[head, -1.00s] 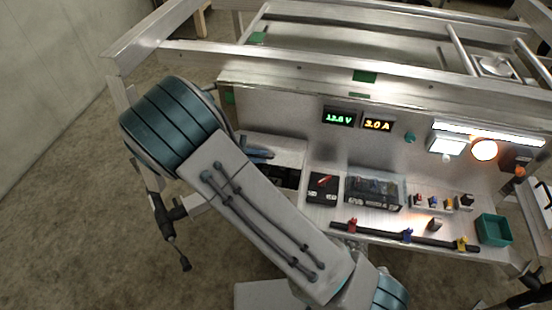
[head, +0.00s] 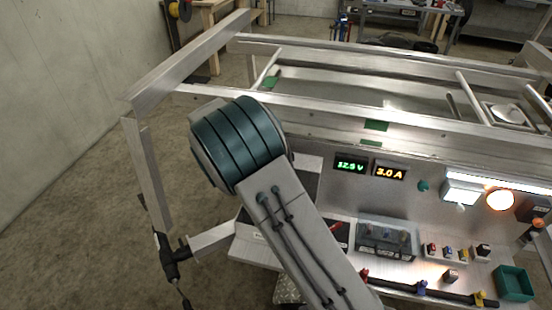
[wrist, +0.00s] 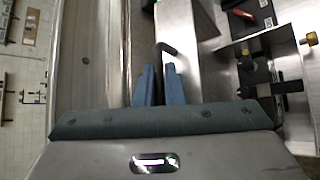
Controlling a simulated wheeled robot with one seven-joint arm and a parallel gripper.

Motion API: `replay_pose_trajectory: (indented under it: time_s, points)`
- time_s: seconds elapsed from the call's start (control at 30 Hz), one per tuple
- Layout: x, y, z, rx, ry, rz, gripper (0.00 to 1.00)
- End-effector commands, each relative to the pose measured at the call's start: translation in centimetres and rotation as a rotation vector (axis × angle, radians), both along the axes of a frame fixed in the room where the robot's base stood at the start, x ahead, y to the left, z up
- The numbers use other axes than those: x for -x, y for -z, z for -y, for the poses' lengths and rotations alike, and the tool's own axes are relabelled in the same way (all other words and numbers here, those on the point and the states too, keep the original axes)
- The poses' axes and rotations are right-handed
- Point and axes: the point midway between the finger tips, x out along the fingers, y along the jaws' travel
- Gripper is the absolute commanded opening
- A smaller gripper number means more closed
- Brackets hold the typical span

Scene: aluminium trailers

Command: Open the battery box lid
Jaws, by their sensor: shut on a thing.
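In the wrist view my gripper (wrist: 159,72) has its two blue fingers shut on a dark bent handle (wrist: 168,48). The handle stands against a plain grey metal panel (wrist: 190,18), which looks like the battery box lid. To the right of the panel, a dark battery (wrist: 262,72) with brass terminals shows uncovered. In the head view a grey panel (head: 308,178), apparently the lid, stands raised behind my arm at the left end of the bench. My arm hides my gripper and most of the box there.
The trailer's metal rail (head: 330,108) runs behind the bench. To the right are lit displays (head: 368,168), a clear-covered fuse box (head: 385,240), a bar with coloured knobs (head: 425,290) and a green tray (head: 515,283). Open floor lies to the left.

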Motion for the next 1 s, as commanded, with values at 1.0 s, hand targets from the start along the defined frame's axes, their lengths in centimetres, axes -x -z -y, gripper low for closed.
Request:
replay_pose_trajectory:
  time_s: [1.0]
  points:
    - [-0.43,-0.46,-0.21,-0.001,0.001,0.001,0.18]
